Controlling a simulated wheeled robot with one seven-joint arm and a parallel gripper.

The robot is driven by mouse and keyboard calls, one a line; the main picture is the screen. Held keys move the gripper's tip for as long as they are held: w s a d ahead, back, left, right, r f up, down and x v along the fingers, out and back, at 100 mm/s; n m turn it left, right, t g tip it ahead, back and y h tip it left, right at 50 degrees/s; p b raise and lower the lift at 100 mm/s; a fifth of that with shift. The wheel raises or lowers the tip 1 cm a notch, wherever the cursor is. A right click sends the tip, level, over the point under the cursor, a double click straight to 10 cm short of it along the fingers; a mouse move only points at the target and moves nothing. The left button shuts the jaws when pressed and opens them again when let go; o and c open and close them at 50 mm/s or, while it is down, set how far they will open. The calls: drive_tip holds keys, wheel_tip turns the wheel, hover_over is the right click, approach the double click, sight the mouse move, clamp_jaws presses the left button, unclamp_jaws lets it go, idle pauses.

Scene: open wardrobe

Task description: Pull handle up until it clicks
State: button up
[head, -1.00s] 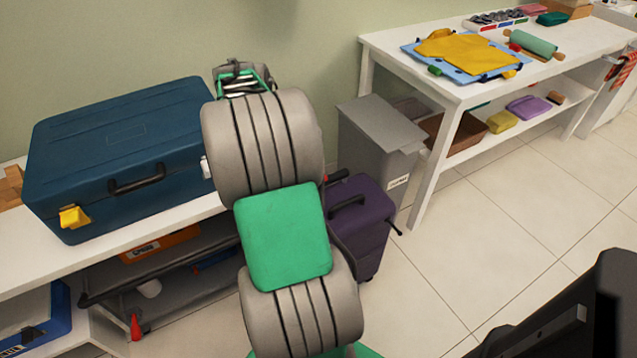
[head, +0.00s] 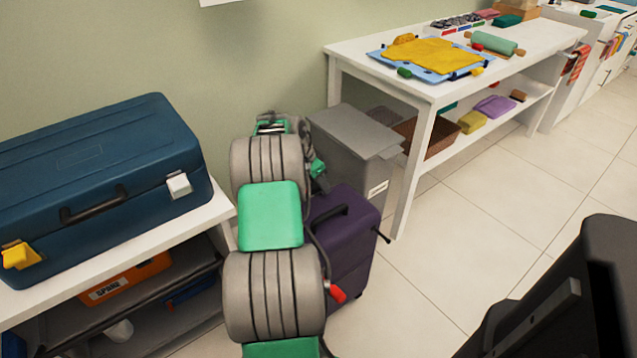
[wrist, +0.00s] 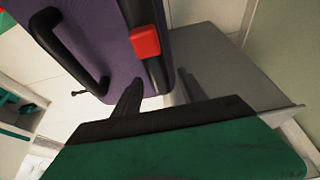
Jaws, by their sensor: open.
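A purple suitcase (head: 355,235) stands on the floor right of my arm in the head view. Its carry handle (head: 328,214) is black. In the wrist view, the suitcase (wrist: 190,20) fills the upper middle, with the carry handle (wrist: 62,45) at left. A black bar with a red button (wrist: 145,41), apparently the pull handle, lies along the suitcase edge. My gripper (wrist: 160,84) is open, its two dark fingers pointing toward the suitcase edge just below the red button. In the head view my arm hides the fingertips and the black bar.
A grey bin (head: 350,150) stands close behind the suitcase and also shows in the wrist view (wrist: 225,65). A white shelf with a blue case (head: 90,180) is at left. A white table (head: 430,95) stands at right. The floor in front of it is clear.

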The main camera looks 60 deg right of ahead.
drive_tip(key=shift+c, duration=0.3)
clamp_jaws()
idle(1.0)
